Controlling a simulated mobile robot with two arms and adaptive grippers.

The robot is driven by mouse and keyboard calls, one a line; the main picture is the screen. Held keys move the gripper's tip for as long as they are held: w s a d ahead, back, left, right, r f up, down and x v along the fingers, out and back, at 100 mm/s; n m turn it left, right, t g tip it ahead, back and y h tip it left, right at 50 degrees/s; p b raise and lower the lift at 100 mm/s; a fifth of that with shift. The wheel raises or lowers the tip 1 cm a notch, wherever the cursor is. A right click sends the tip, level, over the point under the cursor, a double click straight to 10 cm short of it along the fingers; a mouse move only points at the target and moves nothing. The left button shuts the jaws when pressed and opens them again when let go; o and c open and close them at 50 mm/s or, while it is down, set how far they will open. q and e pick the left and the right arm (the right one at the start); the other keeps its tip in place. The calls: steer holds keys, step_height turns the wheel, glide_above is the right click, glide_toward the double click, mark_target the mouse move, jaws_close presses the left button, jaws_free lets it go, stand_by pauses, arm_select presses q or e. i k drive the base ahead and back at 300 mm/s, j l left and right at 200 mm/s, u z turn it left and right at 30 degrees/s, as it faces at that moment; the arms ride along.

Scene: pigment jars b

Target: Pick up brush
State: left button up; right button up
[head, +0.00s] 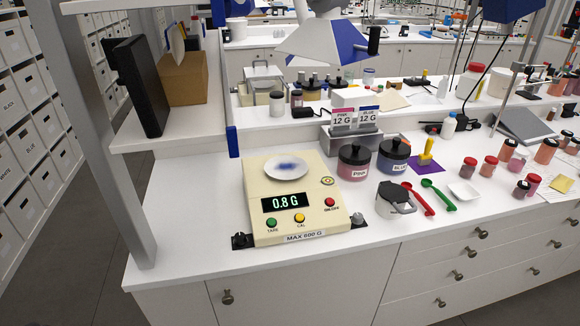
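A small yellow object (427,152), which looks like the brush, stands on a purple sheet (422,169) on the white bench. It is right of the BLUE jar (393,158); its bristles cannot be made out. Neither of my grippers is in view, and nothing is seen touching the yellow object.
A cream scale (308,221) reads 0.8 G under a white dish (302,168) with blue powder. The PINK jar (354,163), a black-lidded container (394,201), red scoop (418,199) and green scoop (438,194) stand nearby. The front edge is clear. A shelf post (115,150) stands left.

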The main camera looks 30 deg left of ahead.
mark_target(425, 158)
steer(key=i+l+u, duration=0.2)
steer(key=i+l, duration=0.15)
steer(key=i+l+u, duration=0.15)
steer(key=i+l, duration=0.15)
steer(key=l, duration=0.15)
